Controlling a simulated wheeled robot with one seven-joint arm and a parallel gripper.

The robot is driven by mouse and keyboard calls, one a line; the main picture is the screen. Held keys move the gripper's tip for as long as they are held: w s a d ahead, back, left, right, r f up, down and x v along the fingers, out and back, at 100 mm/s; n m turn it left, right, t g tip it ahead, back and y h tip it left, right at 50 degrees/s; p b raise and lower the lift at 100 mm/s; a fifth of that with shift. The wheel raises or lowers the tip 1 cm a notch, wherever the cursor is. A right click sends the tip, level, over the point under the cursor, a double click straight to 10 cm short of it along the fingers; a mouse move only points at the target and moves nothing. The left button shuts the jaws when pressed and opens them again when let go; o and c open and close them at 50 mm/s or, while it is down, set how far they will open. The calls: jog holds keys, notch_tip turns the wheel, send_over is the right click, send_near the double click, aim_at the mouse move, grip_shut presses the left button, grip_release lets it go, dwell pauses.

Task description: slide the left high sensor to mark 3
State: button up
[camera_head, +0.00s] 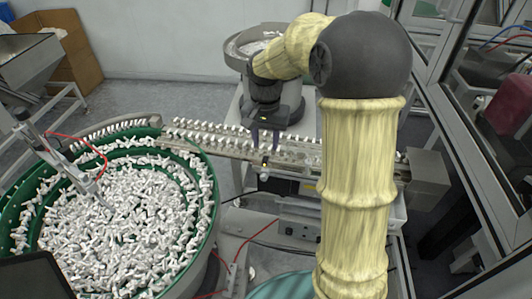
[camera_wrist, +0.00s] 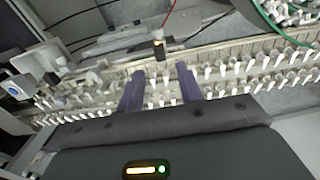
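A small dark sensor with a light spot (camera_wrist: 159,48) stands at the rail's edge in the wrist view, just beyond my fingertips and roughly centred between them. What seems to be the same sensor shows in the head view (camera_head: 265,162), just below the fingers. My gripper (camera_wrist: 160,71) has two purple fingers held apart, with nothing gripped between them. In the head view my gripper (camera_head: 265,147) hangs over the feed rails (camera_head: 228,144). I cannot make out mark 3 or any other mark, and I cannot tell whether the fingers touch the sensor.
Rows of white caps (camera_wrist: 220,72) line the rails close under the fingers. A green bowl feeder (camera_head: 205,215) full of white parts stands at left. A second bowl (camera_head: 238,50) is behind. A white sensor-like device (camera_wrist: 20,88) is at the wrist view's left. Glass-panelled frames (camera_head: 470,130) stand at right.

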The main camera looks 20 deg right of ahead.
aim_at(266, 158)
notch_tip(266, 158, down, 6)
dwell(0.4)
grip_shut()
